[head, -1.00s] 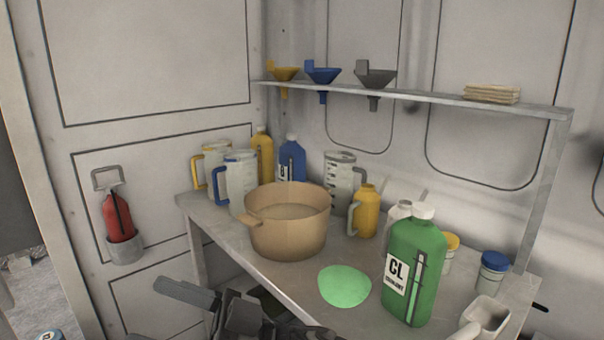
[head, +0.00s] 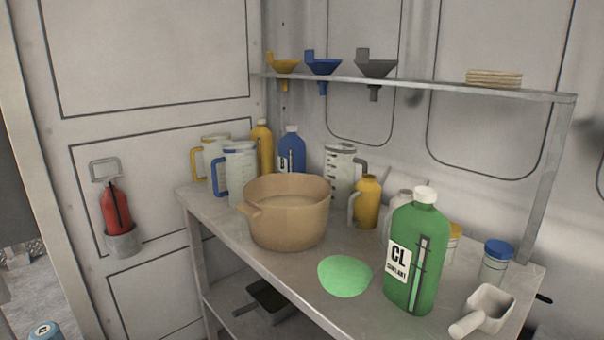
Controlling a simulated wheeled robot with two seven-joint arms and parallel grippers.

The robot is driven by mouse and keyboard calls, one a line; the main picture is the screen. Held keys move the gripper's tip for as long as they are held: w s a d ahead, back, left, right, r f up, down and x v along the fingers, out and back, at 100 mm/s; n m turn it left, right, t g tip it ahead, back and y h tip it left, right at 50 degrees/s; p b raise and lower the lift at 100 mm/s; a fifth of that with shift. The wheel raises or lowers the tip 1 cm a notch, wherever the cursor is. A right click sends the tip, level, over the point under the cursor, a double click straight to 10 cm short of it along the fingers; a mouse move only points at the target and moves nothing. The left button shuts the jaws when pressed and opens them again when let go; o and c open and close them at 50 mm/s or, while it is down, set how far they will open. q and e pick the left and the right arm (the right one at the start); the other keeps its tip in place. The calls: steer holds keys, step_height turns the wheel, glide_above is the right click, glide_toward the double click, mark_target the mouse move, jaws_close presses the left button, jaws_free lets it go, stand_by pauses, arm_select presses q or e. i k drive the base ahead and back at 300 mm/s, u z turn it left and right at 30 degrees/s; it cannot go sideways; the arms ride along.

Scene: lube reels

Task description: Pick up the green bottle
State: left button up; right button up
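The green bottle (head: 428,252) stands upright on the workbench at the right of the head view. It has a white cap and a white label reading CL. A flat green round patch (head: 344,276) lies on the bench just left of it. Neither of my grippers shows in the head view now, so I cannot see where they are relative to the bottle.
A tan pot (head: 287,214) stands left of the green patch. A yellow bottle (head: 367,203) and clear jugs (head: 340,172) stand behind. A white scoop (head: 485,309) and a blue-lidded jar (head: 496,263) are right of the bottle. A shelf (head: 430,92) with funnels runs above.

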mark_target(420, 234)
steer(key=u, duration=1.25)
steer(key=k, duration=0.5)
steer(key=z, duration=1.1)
